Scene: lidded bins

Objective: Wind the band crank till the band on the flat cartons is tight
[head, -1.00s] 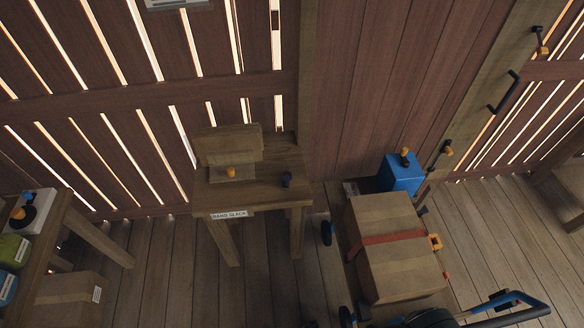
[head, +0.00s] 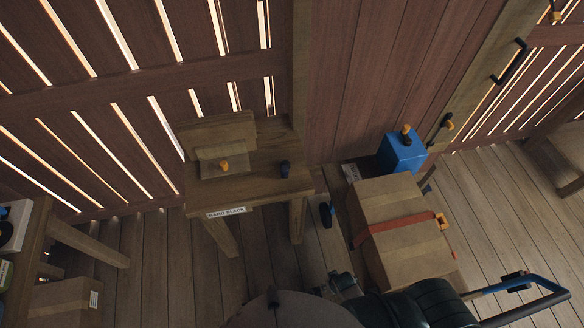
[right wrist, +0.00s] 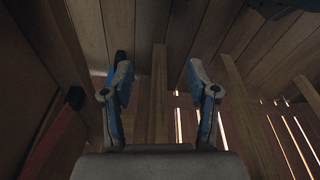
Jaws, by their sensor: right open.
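On a small wooden bench (head: 262,182), pale cartons (head: 215,131) stand at the back, with a smaller pale block (head: 220,152) before them. An orange knob (head: 224,165) and a dark knob (head: 285,168) are on the bench; which is the crank I cannot tell. A label (head: 226,212) on the front edge seems to read "BAND SLACK". The band on the cartons is too small to make out. My right gripper (head: 343,284) is low in front of the bench, left of a strapped box. In the right wrist view it (right wrist: 160,78) is open and empty. My left gripper is not in view.
A large carton (head: 398,195) with a red strap (head: 400,227) stands right of the bench. Behind it is a blue box (head: 403,152) with an orange-topped knob. Another table (head: 88,243) is at the left edge. Some floor is clear between that table and the bench.

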